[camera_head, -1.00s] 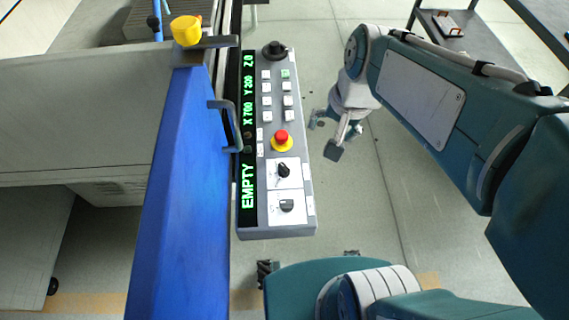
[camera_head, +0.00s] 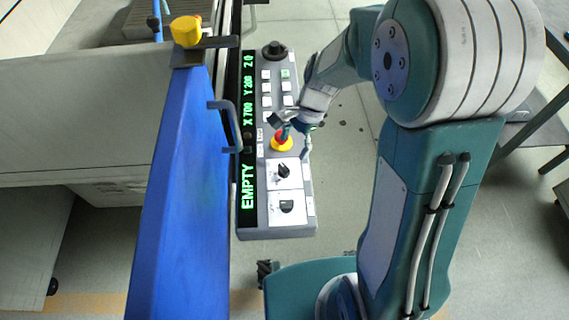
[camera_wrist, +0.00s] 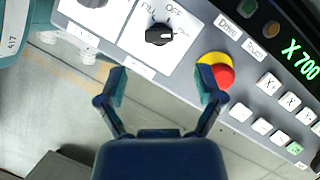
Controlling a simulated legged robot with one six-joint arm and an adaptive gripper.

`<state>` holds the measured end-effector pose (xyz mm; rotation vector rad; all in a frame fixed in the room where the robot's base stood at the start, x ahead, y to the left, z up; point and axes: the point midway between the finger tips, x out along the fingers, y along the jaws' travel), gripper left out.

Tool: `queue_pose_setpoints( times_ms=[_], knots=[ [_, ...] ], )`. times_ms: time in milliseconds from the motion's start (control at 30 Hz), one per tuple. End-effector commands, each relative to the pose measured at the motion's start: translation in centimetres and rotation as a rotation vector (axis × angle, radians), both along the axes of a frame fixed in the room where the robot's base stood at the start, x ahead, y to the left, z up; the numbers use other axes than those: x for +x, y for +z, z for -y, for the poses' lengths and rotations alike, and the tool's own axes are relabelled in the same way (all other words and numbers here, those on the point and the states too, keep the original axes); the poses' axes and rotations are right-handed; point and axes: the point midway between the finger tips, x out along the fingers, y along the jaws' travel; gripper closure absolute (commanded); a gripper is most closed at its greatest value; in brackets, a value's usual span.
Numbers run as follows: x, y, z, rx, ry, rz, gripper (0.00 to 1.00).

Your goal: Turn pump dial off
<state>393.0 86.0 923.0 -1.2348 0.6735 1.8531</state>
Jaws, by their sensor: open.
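The control panel has two black dials on white plates. The upper dial (camera_head: 283,170) also shows in the wrist view (camera_wrist: 160,34), where its plate carries small lettering that includes OFF. The lower dial (camera_head: 286,206) is cut by the top edge of the wrist view (camera_wrist: 92,2). I cannot read which dial is labelled for the pump. My gripper (camera_head: 290,128) is open and empty over the panel, beside the red stop button. In the wrist view my fingers (camera_wrist: 163,78) are spread, short of the upper dial and apart from it.
The red stop button (camera_wrist: 222,77) on its yellow base sits close to my right fingertip in the wrist view. Several white keys (camera_wrist: 270,84) and a green-lit display (camera_head: 247,130) are beside it. A blue door (camera_head: 185,200) with a handle stands left of the panel.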

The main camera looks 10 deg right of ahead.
Motion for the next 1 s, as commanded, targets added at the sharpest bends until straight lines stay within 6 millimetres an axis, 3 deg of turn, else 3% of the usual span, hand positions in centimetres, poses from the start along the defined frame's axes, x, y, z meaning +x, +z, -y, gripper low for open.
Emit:
queue_pose_setpoints(
  times_ms=[200, 400, 767, 933, 967, 1000],
  knots=[
    [-1.0, -3.9, -1.4, 0.000, 0.001, -0.003, 0.14],
    [-1.4, -6.2, -2.2, -0.001, 0.003, -0.001, 0.14],
    [-1.6, -6.8, -2.4, 0.000, 0.001, 0.002, 0.14],
    [-1.5, -6.8, -2.4, 0.000, 0.001, 0.002, 0.86],
    [-1.5, -6.8, -2.4, -0.001, 0.001, 0.002, 0.97],
    [-1.5, -6.8, -2.4, -0.001, 0.001, 0.002, 0.97]
  ],
)
